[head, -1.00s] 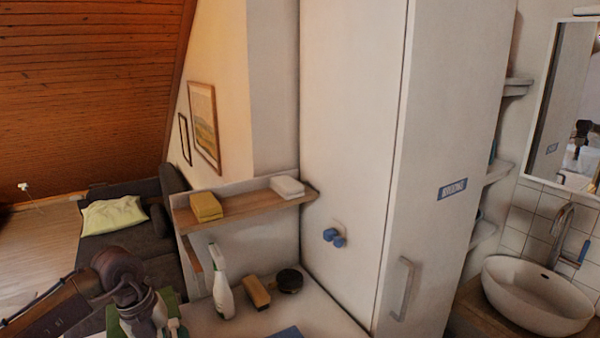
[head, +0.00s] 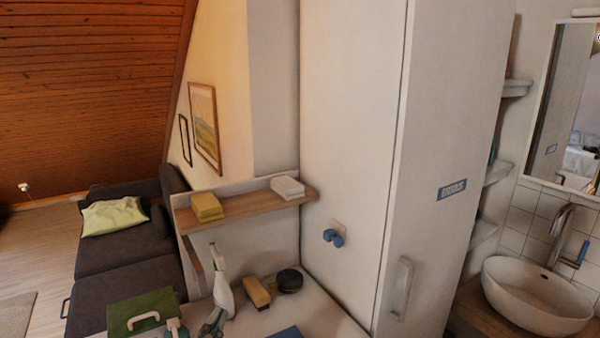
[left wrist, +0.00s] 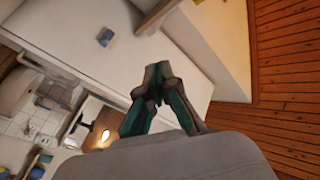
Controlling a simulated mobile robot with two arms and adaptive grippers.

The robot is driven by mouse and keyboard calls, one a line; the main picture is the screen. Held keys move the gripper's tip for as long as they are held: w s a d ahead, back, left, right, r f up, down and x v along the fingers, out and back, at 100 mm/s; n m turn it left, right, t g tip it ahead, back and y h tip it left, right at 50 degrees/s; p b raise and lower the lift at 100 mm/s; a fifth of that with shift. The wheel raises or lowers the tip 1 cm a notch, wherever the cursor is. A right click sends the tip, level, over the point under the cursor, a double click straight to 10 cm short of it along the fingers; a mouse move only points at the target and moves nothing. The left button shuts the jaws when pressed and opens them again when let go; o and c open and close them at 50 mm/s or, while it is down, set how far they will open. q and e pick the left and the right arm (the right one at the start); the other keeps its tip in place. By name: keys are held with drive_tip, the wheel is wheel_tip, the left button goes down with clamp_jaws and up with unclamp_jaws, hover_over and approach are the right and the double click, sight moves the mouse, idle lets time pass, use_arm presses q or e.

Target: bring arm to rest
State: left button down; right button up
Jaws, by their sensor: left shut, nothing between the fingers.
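My left gripper (head: 214,319) shows at the bottom edge of the head view, in front of the lower part of a white spray bottle. Most of its arm is out of the picture. In the left wrist view its teal and grey fingers (left wrist: 156,76) are shut with their tips together and nothing between them. That view is turned sideways, with the white cabinet side beyond the fingers. My right gripper is not seen in either view.
The spray bottle (head: 222,276), a yellow-brown brush (head: 257,292) and a dark round tin (head: 289,281) stand on the white top. A green box (head: 140,311) is left of them. A wall shelf (head: 245,205) and tall cabinet (head: 350,150) stand close behind.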

use_arm(q)
drive_tip(key=s+a+f+n+g+y, duration=0.3)
drive_tip(key=s+f+g, duration=0.15)
drive_tip(key=f, duration=0.25)
drive_tip(key=s+a+f+n+g+y, duration=0.25)
drive_tip(key=s+f, duration=0.25)
drive_tip(key=f, duration=0.3)
drive_tip(key=s+f+g+h, duration=0.1)
drive_tip(key=s+f+g, duration=0.3)
drive_tip(key=s, duration=0.4)
drive_tip(key=s+f+g+h, duration=0.1)
drive_tip(key=s+f+g, duration=0.3)
drive_tip(key=s, duration=0.4)
wheel_tip(320, 180, down, 27)
drive_tip(key=g+b, duration=0.2)
drive_tip(key=b, duration=0.1)
drive_tip(key=s+a+f+g+b, duration=0.1)
drive_tip(key=s+a+f+b, duration=0.2)
drive_tip(key=s+f, duration=1.5)
wheel_tip(320, 180, down, 3)
drive_tip(key=shift+s+f, duration=0.15)
drive_tip(key=shift+f, duration=0.05)
